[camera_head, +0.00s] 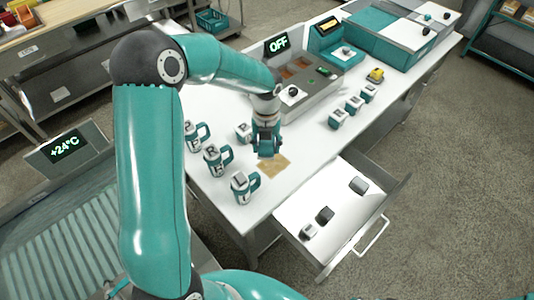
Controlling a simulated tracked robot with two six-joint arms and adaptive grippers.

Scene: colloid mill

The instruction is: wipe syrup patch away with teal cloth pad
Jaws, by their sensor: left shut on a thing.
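The syrup patch (274,167) is a flat tan-brown blotch on the white table top, near its front edge. My left gripper (267,150) points down at the back edge of the patch and is shut on the teal cloth pad. The pad is hard to make out from the teal gripper parts, and the gripper hides part of it. I cannot tell whether the pad touches the table. My right gripper is not in view.
Several teal-and-white mugs (218,160) stand left of the patch, one (244,187) close to it. A small block (243,132) stands near the gripper. An open drawer (335,205) juts out in front.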

